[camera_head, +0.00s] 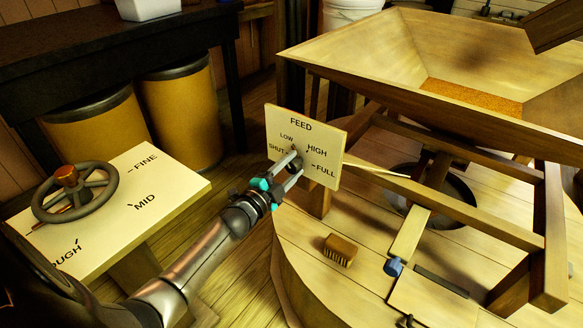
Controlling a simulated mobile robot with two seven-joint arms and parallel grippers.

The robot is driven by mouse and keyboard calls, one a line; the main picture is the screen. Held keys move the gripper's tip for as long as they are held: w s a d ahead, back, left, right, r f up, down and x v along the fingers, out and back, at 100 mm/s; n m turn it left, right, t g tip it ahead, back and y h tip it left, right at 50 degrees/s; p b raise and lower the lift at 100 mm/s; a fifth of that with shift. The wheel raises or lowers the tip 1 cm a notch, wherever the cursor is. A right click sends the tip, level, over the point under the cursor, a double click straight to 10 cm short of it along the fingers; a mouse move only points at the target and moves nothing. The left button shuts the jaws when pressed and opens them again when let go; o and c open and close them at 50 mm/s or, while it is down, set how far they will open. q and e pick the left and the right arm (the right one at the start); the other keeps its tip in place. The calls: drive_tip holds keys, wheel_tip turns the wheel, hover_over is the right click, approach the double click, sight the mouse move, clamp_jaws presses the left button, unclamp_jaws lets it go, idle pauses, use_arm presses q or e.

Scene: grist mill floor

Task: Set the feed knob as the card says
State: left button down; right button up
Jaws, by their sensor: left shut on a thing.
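The feed knob (296,155) is a small dark knob in the middle of the cream FEED plate (284,119). The plate is lettered SHUT, LOW, HIGH and FULL around the knob. My left gripper (289,167) reaches up from the lower left and is shut on the knob. The fingers cover much of the knob, and I cannot tell which mark it points to. No separate card with a setting can be made out. My right gripper is not in view.
A handwheel (101,191) sits on a board marked FINE, MID and ROUGH at left. A wooden hopper (375,50) holding grain stands at upper right. A brush (340,249) and a blue-ended piece (393,267) lie on the round wooden top. Yellow bins (182,115) stand behind.

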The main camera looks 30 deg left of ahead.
use_arm(q)
drive_tip(key=shift+r+m, duration=0.15)
drive_tip(key=shift+m, duration=0.15)
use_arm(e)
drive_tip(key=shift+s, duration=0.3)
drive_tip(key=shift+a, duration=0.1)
use_arm(q)
drive_tip(key=shift+c, duration=1.6)
unclamp_jaws()
drive_tip(key=shift+s, duration=0.25)
drive_tip(key=s+p, duration=0.1)
drive_tip(key=s, duration=0.4)
drive_tip(key=shift+a+p, duration=0.15)
drive_tip(key=shift+p, duration=0.2)
drive_tip(key=p, duration=0.2)
approach(290, 168)
drive_tip(key=s, duration=0.4)
drive_tip(key=shift+s+a, duration=0.15)
drive_tip(key=shift+s, duration=0.2)
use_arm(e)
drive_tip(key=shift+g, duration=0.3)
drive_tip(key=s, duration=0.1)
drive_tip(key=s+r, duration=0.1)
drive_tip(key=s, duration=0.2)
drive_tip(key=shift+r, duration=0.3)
